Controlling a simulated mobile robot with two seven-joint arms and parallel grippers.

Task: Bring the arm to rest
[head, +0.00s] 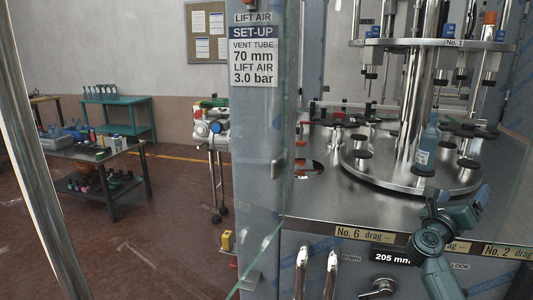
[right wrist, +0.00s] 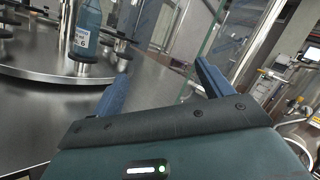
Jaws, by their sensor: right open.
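My right gripper (head: 455,196) is over the front edge of the steel machine deck, in front of the round carousel. Its two blue fingers stand apart with nothing between them; the right wrist view shows the same open, empty gripper (right wrist: 162,78). My right arm (head: 437,272) comes up from the bottom right of the head view. A blue bottle (head: 427,148) with a white label stands upright on a small black pad of the carousel, behind the gripper and apart from it. The bottle also shows in the right wrist view (right wrist: 88,30). My left gripper is out of view.
The carousel (head: 375,172) has several black pads under an upper ring (head: 400,43). A grey post (head: 257,180) with a set-up sign and a glass panel stand left of the deck. A dark table (head: 112,152) and a teal bench (head: 130,101) are far left. Open floor lies between.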

